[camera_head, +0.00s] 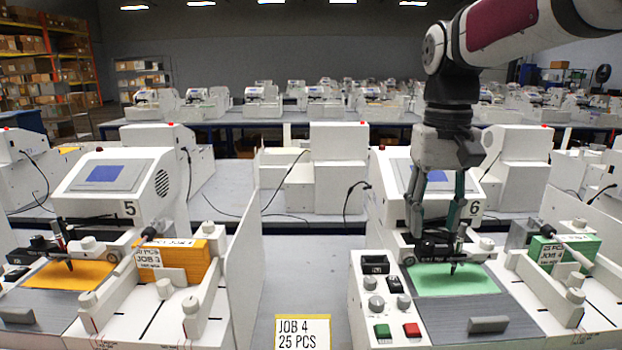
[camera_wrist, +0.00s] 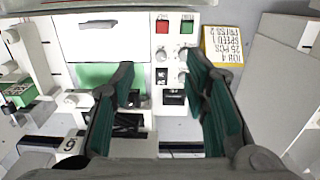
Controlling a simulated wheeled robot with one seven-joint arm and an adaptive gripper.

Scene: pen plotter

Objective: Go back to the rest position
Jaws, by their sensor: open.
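My gripper (camera_head: 437,215) hangs pointing down over the plotter marked 6 (camera_head: 475,207), its fingers spread apart with nothing between them. In the wrist view my gripper (camera_wrist: 165,85) shows two green-padded fingers, open and empty, above the plotter's control panel and pen carriage. A green sheet (camera_head: 457,280) lies on that plotter's bed with the pen holder (camera_head: 453,252) over it. In the head view the fingertips overlap the carriage; I cannot tell their exact height above it.
The control panel has a green button (camera_head: 382,331) and a red button (camera_head: 412,329). A yellow job card (camera_head: 302,331) lies left of it. A green stack (camera_head: 567,255) stands at right. Plotter 5 (camera_head: 128,209) holds an orange sheet (camera_head: 70,274). White divider panels stand between stations.

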